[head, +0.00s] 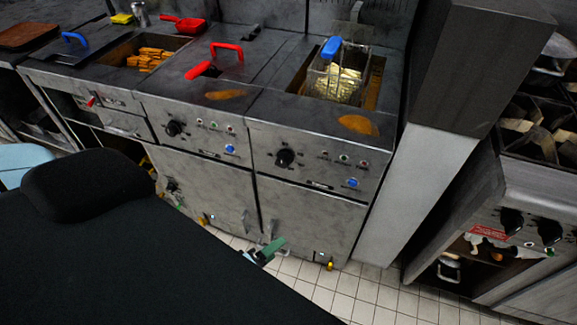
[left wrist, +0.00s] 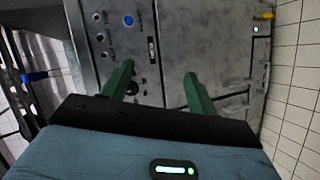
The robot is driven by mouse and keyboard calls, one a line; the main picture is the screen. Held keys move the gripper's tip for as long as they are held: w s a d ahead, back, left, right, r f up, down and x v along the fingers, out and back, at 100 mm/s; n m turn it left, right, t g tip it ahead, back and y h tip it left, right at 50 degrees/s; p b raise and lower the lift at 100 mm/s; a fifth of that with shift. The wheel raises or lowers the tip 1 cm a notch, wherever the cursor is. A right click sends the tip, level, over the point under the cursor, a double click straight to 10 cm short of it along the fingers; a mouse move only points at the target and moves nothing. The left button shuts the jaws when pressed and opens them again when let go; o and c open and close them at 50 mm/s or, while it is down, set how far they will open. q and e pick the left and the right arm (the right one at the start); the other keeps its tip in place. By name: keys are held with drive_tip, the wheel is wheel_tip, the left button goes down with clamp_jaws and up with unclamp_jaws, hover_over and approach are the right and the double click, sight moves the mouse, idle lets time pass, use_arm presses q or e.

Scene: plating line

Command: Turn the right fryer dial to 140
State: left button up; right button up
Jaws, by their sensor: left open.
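The right fryer (head: 310,215) has a black round dial (head: 284,157) on its front panel, left of small lights and above-left of a blue button (head: 352,183). The dial's setting is too small to read. My left gripper (head: 268,252) is low in front of the right fryer's door, below the dial and apart from it. The left wrist view shows its two green fingers (left wrist: 158,86) spread open with nothing between them. The fryer's blue button (left wrist: 128,20) shows there too; a dark shape by the left finger may be the dial, partly hidden. My right gripper is not in view.
The left fryer (head: 195,180) has its own dial (head: 173,128) and a red-handled lid (head: 210,65). A basket with a blue handle (head: 331,47) sits in the right fryer. A pale pillar (head: 415,190) stands right of it. Tiled floor (head: 375,295) is clear in front.

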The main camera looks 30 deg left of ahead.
use_arm(q)
drive_tip(key=w+a+r+n+t+y+b, duration=0.1)
drive_tip(key=w+a+n+t+y+b, duration=0.15)
drive_tip(key=w+n, duration=0.35)
drive_tip(key=w+a+n+t+y+b, duration=0.15)
drive_tip(key=w+a+n, duration=0.25)
drive_tip(key=n, duration=0.5)
drive_tip(key=n+y+b, duration=0.3)
drive_tip(key=n, duration=0.7)
approach(282, 163)
drive_tip(key=w, duration=0.2)
drive_tip(key=shift+s+a+r+g, duration=0.25)
drive_tip(key=shift+r+g, duration=0.05)
drive_tip(key=shift+g, duration=0.1)
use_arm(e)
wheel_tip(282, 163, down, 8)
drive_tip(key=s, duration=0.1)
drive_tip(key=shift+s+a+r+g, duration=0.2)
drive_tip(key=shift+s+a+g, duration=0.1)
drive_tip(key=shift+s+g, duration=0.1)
use_arm(q)
drive_tip(key=shift+w, duration=0.15)
drive_tip(key=shift+x, duration=3.75)
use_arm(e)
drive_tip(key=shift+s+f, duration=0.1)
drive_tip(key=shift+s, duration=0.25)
use_arm(q)
drive_tip(key=shift+c, duration=0.5)
